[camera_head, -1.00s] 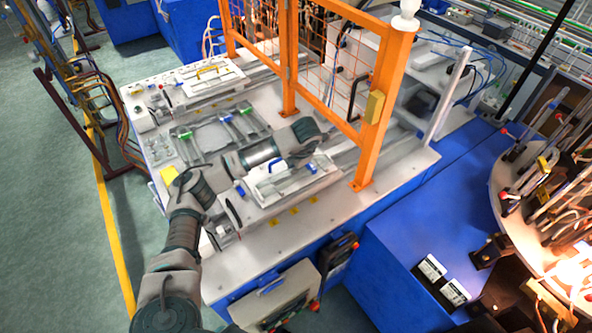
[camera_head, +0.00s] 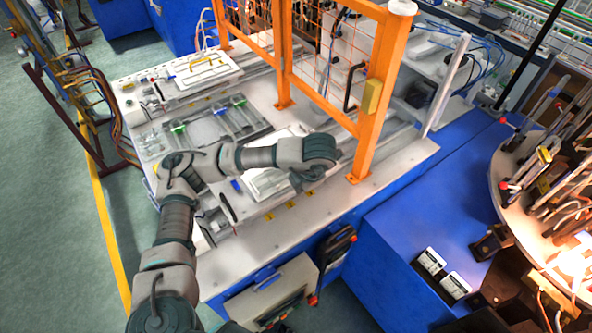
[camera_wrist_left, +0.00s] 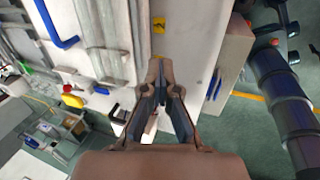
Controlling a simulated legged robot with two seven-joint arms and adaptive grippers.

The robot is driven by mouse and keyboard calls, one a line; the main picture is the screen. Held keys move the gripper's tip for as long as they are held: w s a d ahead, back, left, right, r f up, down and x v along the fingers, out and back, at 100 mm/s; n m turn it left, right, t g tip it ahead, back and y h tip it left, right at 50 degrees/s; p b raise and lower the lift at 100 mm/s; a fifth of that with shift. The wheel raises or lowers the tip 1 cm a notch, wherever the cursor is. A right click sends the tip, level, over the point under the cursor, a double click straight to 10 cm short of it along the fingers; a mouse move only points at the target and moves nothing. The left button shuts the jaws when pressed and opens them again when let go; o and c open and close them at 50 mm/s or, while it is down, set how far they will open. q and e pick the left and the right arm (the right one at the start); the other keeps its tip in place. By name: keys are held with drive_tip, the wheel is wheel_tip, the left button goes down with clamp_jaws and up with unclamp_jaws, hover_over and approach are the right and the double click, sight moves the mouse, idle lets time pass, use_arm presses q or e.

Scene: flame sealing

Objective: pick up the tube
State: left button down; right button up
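My left arm reaches in from the left, and its gripper (camera_head: 305,183) hangs with its fingers downward over the front right part of the white bench (camera_head: 330,212). In the left wrist view the fingers (camera_wrist_left: 157,75) come close together at their tips. Whether they are fully shut is unclear, and I see no object clearly held. I cannot make out a separate tube for certain in either view. My right gripper is not in view.
An orange guard frame (camera_head: 367,110) stands just right of my left gripper. Metal rails with green parts (camera_head: 215,122) lie on the bench behind the arm. A round rack of thin rods (camera_head: 545,190) is at the far right. The blue surface (camera_head: 385,262) is mostly clear.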

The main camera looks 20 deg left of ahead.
use_arm(q)
drive_tip(key=shift+s+d+r, duration=0.1)
drive_tip(key=shift+s+d, duration=0.5)
drive_tip(key=shift+s, duration=0.2)
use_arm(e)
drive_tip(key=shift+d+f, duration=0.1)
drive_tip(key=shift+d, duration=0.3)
use_arm(q)
drive_tip(key=c, duration=1.9)
unclamp_jaws()
drive_tip(key=o, duration=1.5)
drive_tip(key=shift+r, duration=0.1)
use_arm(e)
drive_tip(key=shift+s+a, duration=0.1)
